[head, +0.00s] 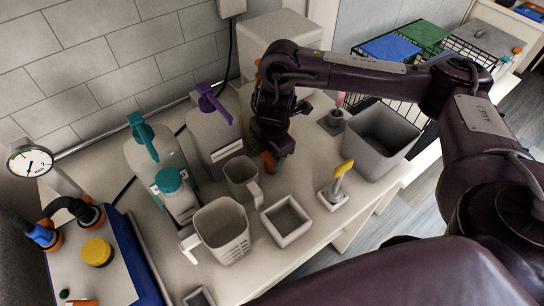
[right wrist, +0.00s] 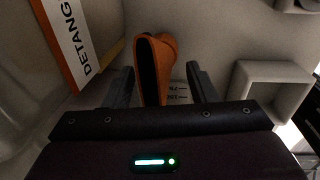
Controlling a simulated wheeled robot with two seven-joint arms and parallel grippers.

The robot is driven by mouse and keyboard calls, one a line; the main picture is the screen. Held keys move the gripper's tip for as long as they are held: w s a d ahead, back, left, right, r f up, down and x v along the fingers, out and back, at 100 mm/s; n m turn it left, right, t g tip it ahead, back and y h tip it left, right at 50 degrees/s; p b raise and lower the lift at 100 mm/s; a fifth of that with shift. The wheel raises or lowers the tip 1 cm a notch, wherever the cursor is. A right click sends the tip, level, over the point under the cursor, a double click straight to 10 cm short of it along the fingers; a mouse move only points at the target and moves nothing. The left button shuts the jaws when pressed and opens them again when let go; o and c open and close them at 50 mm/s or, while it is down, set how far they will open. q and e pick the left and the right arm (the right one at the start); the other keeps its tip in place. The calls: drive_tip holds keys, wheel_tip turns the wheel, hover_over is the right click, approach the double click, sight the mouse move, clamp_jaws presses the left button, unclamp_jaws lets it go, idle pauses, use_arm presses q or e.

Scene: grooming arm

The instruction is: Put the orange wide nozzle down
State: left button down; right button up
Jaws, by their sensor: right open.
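The orange wide nozzle (right wrist: 155,65) shows in the right wrist view between the two dark fingers of my right gripper (right wrist: 160,88). The fingers are spread, with a visible gap on each side of the nozzle. In the head view, the right gripper (head: 271,150) points down at the worktop beside the purple-topped bottle, and a bit of the orange nozzle (head: 268,161) shows under it. The gripper hides most of the nozzle there, and I cannot tell exactly how it rests. My left gripper is in neither view.
A grey measuring jug (head: 241,180) and purple-topped bottle (head: 214,135) stand close left of the gripper. A white jug (head: 222,232), square tray (head: 286,222), yellow-handled tool (head: 340,180) and grey bin (head: 379,140) stand nearby. A labelled bottle (right wrist: 72,40) is close in the wrist view.

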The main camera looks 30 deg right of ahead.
drive_tip(key=shift+c, duration=0.3)
drive_tip(key=shift+r, duration=0.1)
drive_tip(key=c, duration=1)
drive_tip(key=shift+r, duration=0.1)
wheel_tip(320, 180, up, 18)
drive_tip(key=p, duration=0.5)
drive_tip(key=s+a+f+m+b, duration=0.1)
drive_tip(key=m, duration=0.5)
drive_tip(key=s+a+f+m+h+b, duration=0.1)
drive_tip(key=s+m, duration=0.1)
drive_tip(key=m, duration=0.5)
drive_tip(key=s+f+m+g, duration=0.1)
drive_tip(key=m, duration=0.6)
drive_tip(key=shift+s+a+f+b, duration=0.15)
drive_tip(key=shift+a+f+b, duration=0.2)
drive_tip(key=shift+a+b, duration=0.05)
